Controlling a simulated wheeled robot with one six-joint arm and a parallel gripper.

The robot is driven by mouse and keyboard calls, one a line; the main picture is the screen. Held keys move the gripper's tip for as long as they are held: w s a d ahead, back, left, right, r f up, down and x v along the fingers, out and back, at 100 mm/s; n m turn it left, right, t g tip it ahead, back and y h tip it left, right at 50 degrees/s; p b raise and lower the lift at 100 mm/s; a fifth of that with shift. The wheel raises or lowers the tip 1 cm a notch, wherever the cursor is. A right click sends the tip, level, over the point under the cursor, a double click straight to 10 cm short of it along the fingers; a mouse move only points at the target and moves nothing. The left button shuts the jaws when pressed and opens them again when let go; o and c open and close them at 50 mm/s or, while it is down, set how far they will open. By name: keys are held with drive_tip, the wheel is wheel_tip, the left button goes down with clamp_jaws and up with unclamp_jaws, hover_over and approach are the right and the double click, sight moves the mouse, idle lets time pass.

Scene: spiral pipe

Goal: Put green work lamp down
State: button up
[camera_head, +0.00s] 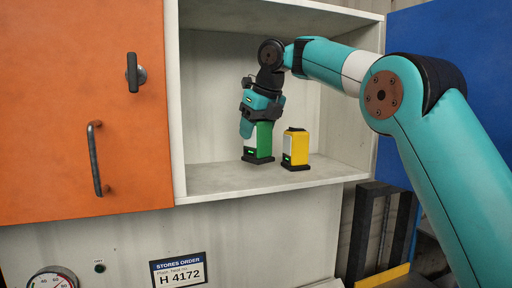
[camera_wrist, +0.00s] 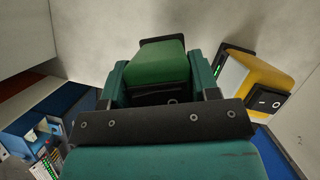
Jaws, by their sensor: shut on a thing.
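The green work lamp (camera_head: 264,140) is green with a white side and a dark base. It is upright in the open cabinet, at or just above the shelf floor; I cannot tell whether the base touches. My gripper (camera_head: 257,118) is shut on its upper part from above.
A yellow lamp (camera_head: 296,147) stands on the shelf just right of the green one, and shows in the wrist view (camera_wrist: 255,72). An orange door (camera_head: 75,120) is at left. The shelf is clear left of the green lamp. A dark rack (camera_head: 384,225) stands below right.

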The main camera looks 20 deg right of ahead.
sight(256, 140)
wheel_tip(256, 140, down, 2)
drive_tip(key=shift+f+b, duration=0.2)
drive_tip(key=shift+b, duration=0.3)
drive_tip(key=shift+w+f, duration=0.15)
drive_tip(key=shift+w, duration=0.05)
drive_tip(key=shift+f, duration=0.2)
drive_tip(key=o, duration=1.1)
